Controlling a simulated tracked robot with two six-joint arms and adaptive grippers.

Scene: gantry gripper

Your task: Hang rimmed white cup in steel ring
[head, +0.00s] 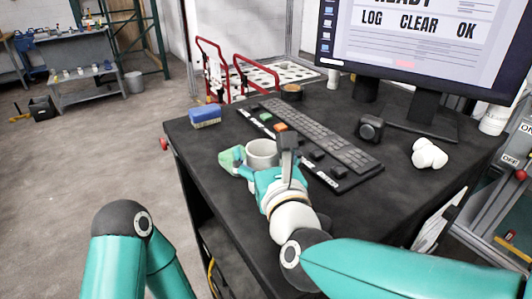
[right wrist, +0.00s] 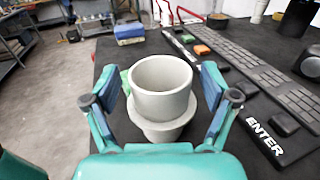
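The white cup (right wrist: 161,96), light grey in this light, stands upright on the black desk with a wide rim flange low around it. It also shows in the head view (head: 262,152), partly hidden by my right gripper (head: 264,166). In the right wrist view my right gripper (right wrist: 160,88) is open, with one finger on each side of the cup and a visible gap on both sides. My left gripper is out of view; only part of the left arm shows. I cannot make out a steel ring in either view.
A green piece (head: 231,158) lies just left of the cup. A blue sponge (head: 205,117) is at the desk's left edge. A keyboard (head: 318,141), a black device (head: 370,129), white lumps (head: 429,154) and a monitor (head: 420,40) stand to the right. The front left desk edge is near.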

